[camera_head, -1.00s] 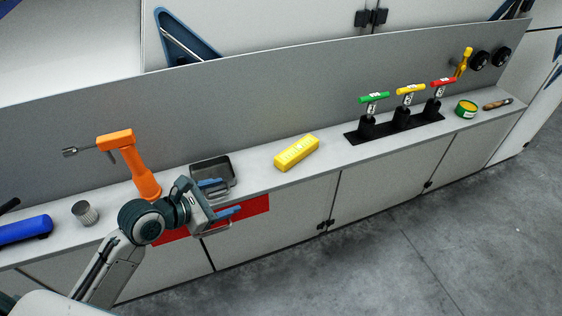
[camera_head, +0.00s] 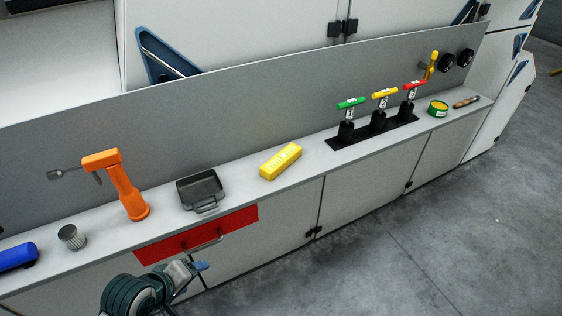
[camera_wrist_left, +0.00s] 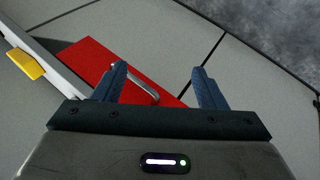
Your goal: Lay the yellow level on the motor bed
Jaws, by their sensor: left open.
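The yellow level (camera_head: 281,161), a bar with markings on top, lies on the narrow grey counter, right of the dark tray. It also shows at the left of the left wrist view (camera_wrist_left: 26,64). My left gripper (camera_head: 202,268) is below counter height, in front of the cabinet near the red drawer front. In the left wrist view my left gripper (camera_wrist_left: 160,80) is open and empty, its fingers apart with the red front and its handle beyond them. It is apart from the level. I cannot make out which thing is the motor bed. My right gripper is out of view.
A red drawer front (camera_head: 170,247) with a metal handle is set under the counter. The dark tray (camera_head: 183,192), orange tool (camera_head: 123,187), ribbed grey cup (camera_head: 71,236) and blue object (camera_head: 18,257) stand left. Three levers (camera_head: 380,121), a green-yellow tin (camera_head: 438,107) and a brown-handled tool (camera_head: 466,102) are right.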

